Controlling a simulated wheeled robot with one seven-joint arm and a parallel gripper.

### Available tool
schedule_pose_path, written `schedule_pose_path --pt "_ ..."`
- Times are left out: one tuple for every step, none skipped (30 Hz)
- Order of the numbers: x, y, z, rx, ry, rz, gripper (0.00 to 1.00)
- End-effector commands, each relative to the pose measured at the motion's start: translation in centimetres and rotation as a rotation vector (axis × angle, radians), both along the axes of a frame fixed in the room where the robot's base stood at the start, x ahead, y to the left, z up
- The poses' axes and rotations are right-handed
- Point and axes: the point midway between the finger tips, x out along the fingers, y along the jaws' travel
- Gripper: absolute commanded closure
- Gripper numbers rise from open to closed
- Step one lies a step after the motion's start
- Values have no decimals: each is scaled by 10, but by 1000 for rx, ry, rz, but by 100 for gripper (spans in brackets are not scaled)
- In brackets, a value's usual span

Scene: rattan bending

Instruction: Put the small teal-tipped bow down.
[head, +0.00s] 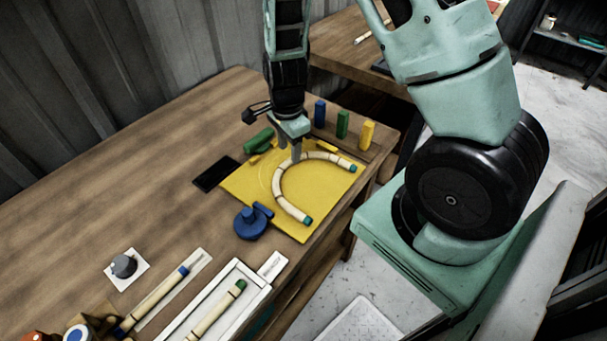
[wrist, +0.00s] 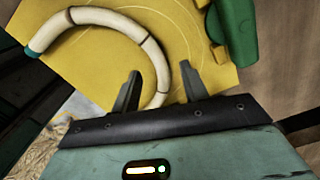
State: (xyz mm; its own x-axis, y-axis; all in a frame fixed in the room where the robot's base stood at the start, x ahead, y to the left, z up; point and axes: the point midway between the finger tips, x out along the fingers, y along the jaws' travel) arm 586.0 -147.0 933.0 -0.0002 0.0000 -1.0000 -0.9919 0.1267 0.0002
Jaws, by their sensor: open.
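The small bow (head: 283,190) is a pale cane curved into a U with teal tips and dark bands. It appears to lie flat on the yellow board (head: 241,186), its open side toward the lower right in the head view. My gripper (head: 290,154) is open at the far part of the curve. In the wrist view, the bow (wrist: 120,24) passes between the two spread fingers of my gripper (wrist: 162,84), with a gap at the fingertips. One teal tip shows there at the left; the other end is hidden behind the gripper body.
Blue (head: 320,112), green (head: 342,124) and yellow (head: 367,134) blocks stand behind the board. A blue fixture (head: 250,222) stands at the near edge. A white tray (head: 264,286) holds a straight cane.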

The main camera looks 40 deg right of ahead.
Motion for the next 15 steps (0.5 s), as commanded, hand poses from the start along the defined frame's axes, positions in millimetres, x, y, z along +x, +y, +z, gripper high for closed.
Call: schedule_pose_path --pt "-3 -1 -7 1 5 -3 56" --pt "-3 -1 -11 2 5 -3 56" --pt "-2 -1 -16 1 4 -1 56" --pt "-2 -1 -20 1 4 -1 56" --pt "-2 -1 -23 0 3 -1 56" --pt "-2 -1 -26 0 2 -1 56" --pt "-2 -1 -28 0 2 0 56" --pt "-2 -1 -29 0 1 0 56" --pt "-1 -1 -30 0 1 0 56" --pt "-1 -1 -31 0 0 0 56" --pt "-1 -1 -31 0 0 1 56" --pt "-1 -1 -31 0 -1 0 56" --pt "-1 -1 -31 0 -1 0 56" --pt "-1 -1 -31 0 -1 0 56" --pt "-1 -1 -31 0 -1 0 56"
